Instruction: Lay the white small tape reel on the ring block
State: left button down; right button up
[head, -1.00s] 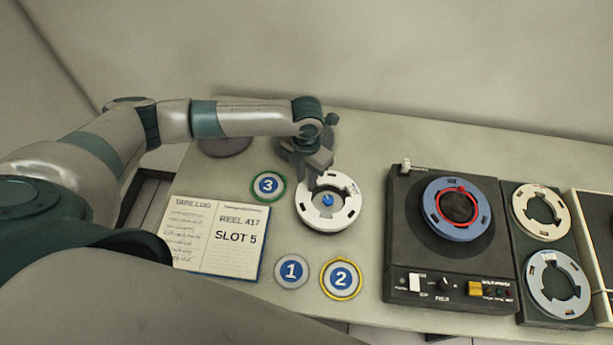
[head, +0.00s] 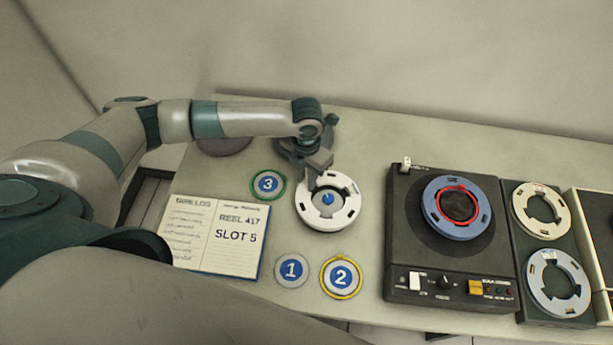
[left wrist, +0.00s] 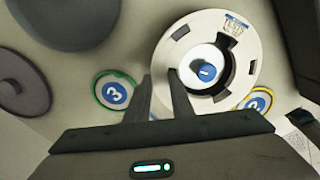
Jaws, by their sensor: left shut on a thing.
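The white small tape reel (head: 313,213) is a flat ring with notches and a printed label, in the middle of the table. In the left wrist view the reel (left wrist: 243,62) fills the upper right. My left gripper (head: 318,178) is at its far left rim, with one finger each side; the fingers (left wrist: 162,88) are shut on the rim. Through the reel's hole show a pale round block with a blue centre peg (head: 328,199), apparently the ring block, mostly hidden beneath. I cannot tell whether the reel touches it. My right gripper is not in view.
Round markers 3 (head: 268,184), 1 (head: 291,271) and 2 (head: 341,278) lie near the reel. An open log book (head: 215,236) is at left. A dark tape deck (head: 400,240) with a blue reel (head: 437,216) stands at right, beside a rack with two more reels (head: 540,211).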

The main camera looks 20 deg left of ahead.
pick_arm(q)
jog(key=shift+f+b, duration=0.5)
jog(key=shift+f, duration=0.45)
jog(key=c, duration=1.5)
grip_release()
jog(key=c, duration=0.3)
jog(key=shift+c, duration=0.2)
jog(key=shift+r+p, duration=1.45)
jog(key=shift+r, duration=0.15)
jog(key=shift+r+p, duration=0.95)
jog(key=shift+r, duration=2)
